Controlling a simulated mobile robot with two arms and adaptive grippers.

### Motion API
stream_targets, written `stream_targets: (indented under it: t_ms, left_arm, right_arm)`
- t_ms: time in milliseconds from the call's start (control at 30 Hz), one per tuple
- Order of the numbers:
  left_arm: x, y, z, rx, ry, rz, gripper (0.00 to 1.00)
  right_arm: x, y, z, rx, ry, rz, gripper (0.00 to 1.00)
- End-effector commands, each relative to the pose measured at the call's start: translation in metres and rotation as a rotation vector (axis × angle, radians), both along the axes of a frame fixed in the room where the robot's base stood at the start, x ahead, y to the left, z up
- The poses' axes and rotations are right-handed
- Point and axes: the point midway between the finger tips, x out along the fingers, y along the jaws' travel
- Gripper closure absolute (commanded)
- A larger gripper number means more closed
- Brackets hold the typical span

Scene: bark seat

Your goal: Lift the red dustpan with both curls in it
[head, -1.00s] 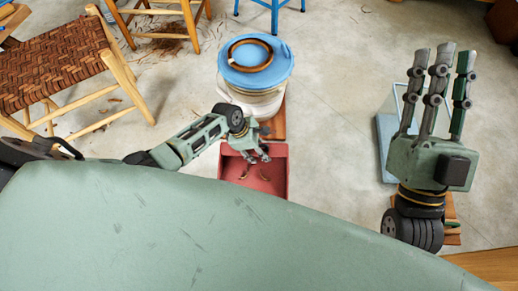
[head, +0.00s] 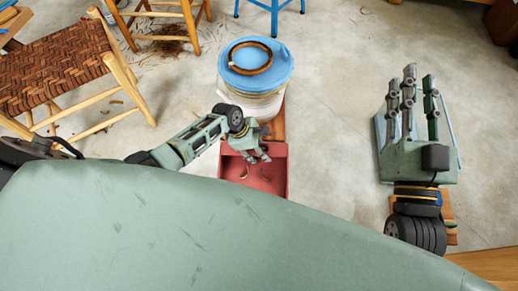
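The red dustpan (head: 277,184) lies on the concrete floor in the middle of the head view, its front part hidden by my green body. A small brown curl (head: 244,173) shows inside it on the left, and another (head: 265,177) seems to lie to its right, partly hard to make out. My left gripper (head: 258,158) is over the back part of the dustpan, fingers pointing down and in. Whether it touches the pan or grips anything is too small to tell. My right gripper (head: 417,85) is far to the right, fingers extended, open and empty.
A white bucket (head: 255,103) with a blue lid (head: 240,75) and a brown ring (head: 250,57) stands just behind the dustpan. A woven-seat chair (head: 52,60) is at left. A pale blue object (head: 382,135) lies behind my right gripper. Floor between is clear.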

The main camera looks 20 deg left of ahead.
Motion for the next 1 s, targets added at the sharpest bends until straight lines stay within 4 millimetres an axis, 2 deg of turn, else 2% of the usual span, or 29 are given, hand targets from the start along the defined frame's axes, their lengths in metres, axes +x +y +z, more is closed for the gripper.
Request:
stream_targets:
  t_ms: [500,1000]
  left_arm:
    - [0.0,0.0,0.009,-0.001,-0.001,0.001,0.9]
    - [0.001,0.0,0.016,-0.001,-0.001,0.001,0.9]
  right_arm:
    - [0.006,-0.004,-0.041,-0.055,0.206,-0.012,0.72]
    - [0.001,-0.011,-0.082,-0.105,0.406,-0.025,0.72]
